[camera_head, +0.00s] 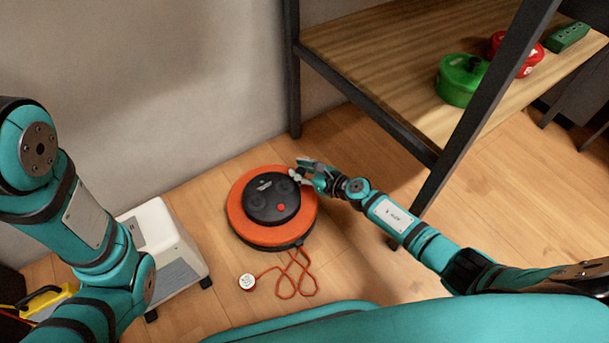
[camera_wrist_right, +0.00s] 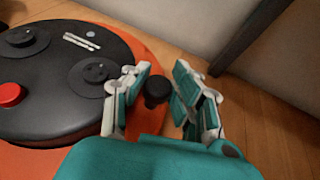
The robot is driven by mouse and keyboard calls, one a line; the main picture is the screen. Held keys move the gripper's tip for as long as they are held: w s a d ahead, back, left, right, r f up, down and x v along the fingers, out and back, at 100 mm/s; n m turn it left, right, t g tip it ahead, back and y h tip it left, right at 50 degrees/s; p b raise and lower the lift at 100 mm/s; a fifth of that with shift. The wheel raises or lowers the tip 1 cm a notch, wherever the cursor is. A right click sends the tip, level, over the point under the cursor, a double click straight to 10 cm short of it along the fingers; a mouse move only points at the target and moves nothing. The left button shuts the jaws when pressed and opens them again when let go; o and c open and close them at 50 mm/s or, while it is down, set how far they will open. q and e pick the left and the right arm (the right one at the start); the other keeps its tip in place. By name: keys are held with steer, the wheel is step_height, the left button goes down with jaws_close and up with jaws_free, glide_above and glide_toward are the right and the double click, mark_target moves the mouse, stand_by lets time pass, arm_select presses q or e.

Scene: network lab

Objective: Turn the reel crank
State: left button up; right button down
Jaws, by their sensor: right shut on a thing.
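An orange cable reel (camera_head: 242,222) with a black round top lies flat on the wooden floor, near the wall. The black hub (camera_wrist_right: 60,115) carries sockets and a red button (camera_wrist_right: 10,94). My right gripper (camera_head: 298,173) is at the reel's far right rim. In the right wrist view the crank's dark knob (camera_wrist_right: 157,90) stands between the fingers of my right gripper (camera_wrist_right: 158,95), which is shut on it. The rest of the crank is hidden. My left arm (camera_head: 90,220) comes in from the left, but its gripper is out of view.
An orange cord (camera_head: 290,283) trails from the reel to a white plug (camera_head: 247,282). A white box on wheels (camera_head: 185,265) stands to the left. A shelf (camera_head: 400,50) with dark posts rises at the right, holding a green reel (camera_head: 459,85) and a red one (camera_head: 528,66).

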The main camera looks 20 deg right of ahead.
steer(key=shift+w+d, duration=0.5)
steer(key=shift+w, duration=0.2)
steer(key=c, duration=1.3)
jaws_free()
steer(key=shift+c, duration=0.2)
